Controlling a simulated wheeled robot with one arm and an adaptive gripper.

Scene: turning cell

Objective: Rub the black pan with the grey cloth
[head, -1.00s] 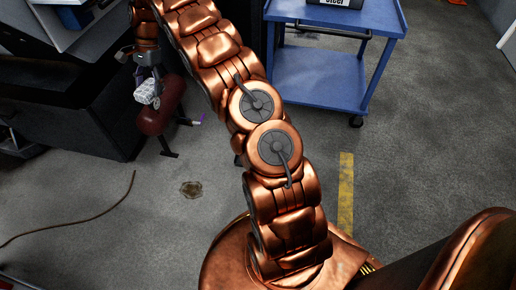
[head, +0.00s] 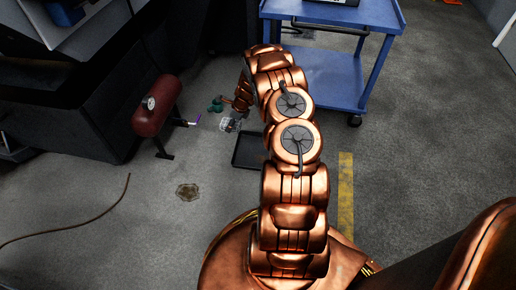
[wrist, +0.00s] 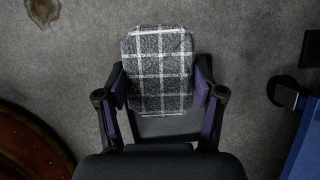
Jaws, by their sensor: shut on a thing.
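The grey checked cloth (wrist: 160,70) is a folded pad with white lines. My gripper (wrist: 163,88) is shut on it, with one finger at each side. In the head view the cloth (head: 228,125) shows small and pale at the end of my arm. The black pan (head: 247,150) lies on the floor as a dark flat rectangle, its right side hidden behind my arm. The cloth is just up and left of the pan in that view. I cannot tell its height above the floor.
A red tank (head: 157,107) on legs stands left of the cloth. A blue cart (head: 325,80) stands behind my arm. A brown floor stain (head: 187,191) and a cable (head: 100,212) lie to the left. The floor between the stain and my arm is free.

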